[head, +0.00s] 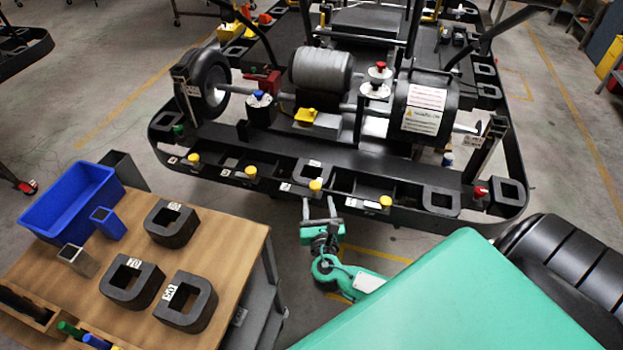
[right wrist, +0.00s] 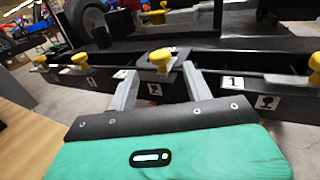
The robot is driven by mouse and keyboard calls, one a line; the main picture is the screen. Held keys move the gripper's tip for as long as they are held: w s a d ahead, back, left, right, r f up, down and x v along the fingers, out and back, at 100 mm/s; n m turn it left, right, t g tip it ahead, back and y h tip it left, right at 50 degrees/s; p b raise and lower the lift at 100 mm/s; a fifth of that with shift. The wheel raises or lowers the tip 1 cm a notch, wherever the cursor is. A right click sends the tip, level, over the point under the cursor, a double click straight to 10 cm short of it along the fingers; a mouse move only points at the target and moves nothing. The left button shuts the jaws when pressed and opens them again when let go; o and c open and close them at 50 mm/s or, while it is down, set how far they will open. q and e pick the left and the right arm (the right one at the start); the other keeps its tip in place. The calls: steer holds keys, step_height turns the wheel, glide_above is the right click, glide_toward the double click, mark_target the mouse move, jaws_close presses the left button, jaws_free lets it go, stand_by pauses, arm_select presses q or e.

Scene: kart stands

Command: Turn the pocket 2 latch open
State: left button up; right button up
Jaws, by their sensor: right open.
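A row of yellow-knobbed latches runs along the front rail of the black kart stand. My right gripper (head: 319,207) is open and empty, just in front of the rail. Its fingers lie either side of one yellow knob (head: 315,185) in both views. In the right wrist view this knob (right wrist: 161,60) shows beyond the fingertips, apart from them. Another knob (head: 385,201) is to the right. My left gripper is not in view.
A wooden-topped table (head: 226,240) at the left holds dark U-shaped weights (head: 184,301) and a blue bin (head: 75,200). The kart's wheel (head: 208,78) and axle stand behind the rail. Clear floor lies between table and stand.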

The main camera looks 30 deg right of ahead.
mark_target(315, 182)
steer(key=p+x, duration=0.1)
steer(key=x, duration=0.7)
steer(key=shift+r+p, duration=0.1)
steer(key=shift+p, duration=0.25)
steer(key=shift+w+d, duration=0.35)
steer(key=shift+w, duration=0.3)
steer(key=shift+c, duration=0.4)
steer(key=c, duration=0.9)
steer(key=shift+o, duration=0.2)
